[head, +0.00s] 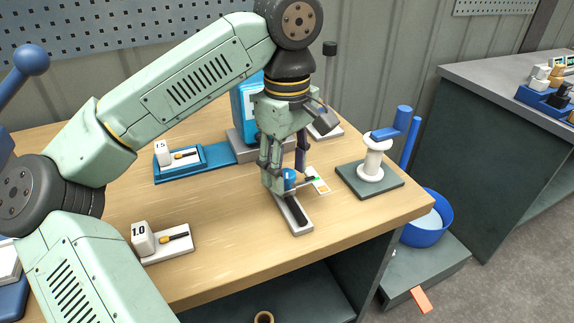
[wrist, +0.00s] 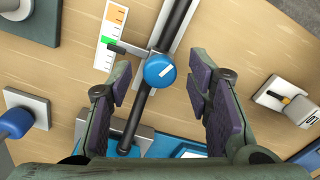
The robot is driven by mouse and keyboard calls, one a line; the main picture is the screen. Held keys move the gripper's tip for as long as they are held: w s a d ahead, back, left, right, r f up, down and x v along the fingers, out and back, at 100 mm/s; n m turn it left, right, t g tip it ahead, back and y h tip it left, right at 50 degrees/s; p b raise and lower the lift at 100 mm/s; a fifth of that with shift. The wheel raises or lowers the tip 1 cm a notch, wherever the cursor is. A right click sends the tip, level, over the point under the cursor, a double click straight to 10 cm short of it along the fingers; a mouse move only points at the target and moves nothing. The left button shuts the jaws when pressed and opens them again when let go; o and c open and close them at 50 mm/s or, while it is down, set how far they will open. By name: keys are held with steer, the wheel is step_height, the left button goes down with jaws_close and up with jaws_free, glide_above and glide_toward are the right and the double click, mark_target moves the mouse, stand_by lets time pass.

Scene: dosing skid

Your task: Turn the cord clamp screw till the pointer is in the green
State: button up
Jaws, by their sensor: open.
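The cord clamp screw has a round blue head (wrist: 160,70) with a short white mark, which also shows in the head view (head: 290,178). A dark cord (wrist: 138,115) runs beneath it along a light base. A dark pointer (wrist: 127,49) reaches left from the clamp to a white scale strip (wrist: 103,57) with orange and green bands. The pointer's tip is at the green band's lower edge; I cannot tell exactly how far inside. My gripper (wrist: 160,78) is open, its fingers apart on either side of the blue head, not visibly touching it. It points down in the head view (head: 285,172).
A white spool on a dark plate (head: 372,185) with a blue crank stands to the right. A blue tray (head: 190,176) with a white block lies behind left. A block marked 1.0 (head: 142,240) stands front left. A blue bucket (head: 428,218) sits beyond the table's right edge.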

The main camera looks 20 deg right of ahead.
mark_target(287, 173)
step_height(287, 173, up, 12)
stand_by(0.5)
stand_by(0.4)
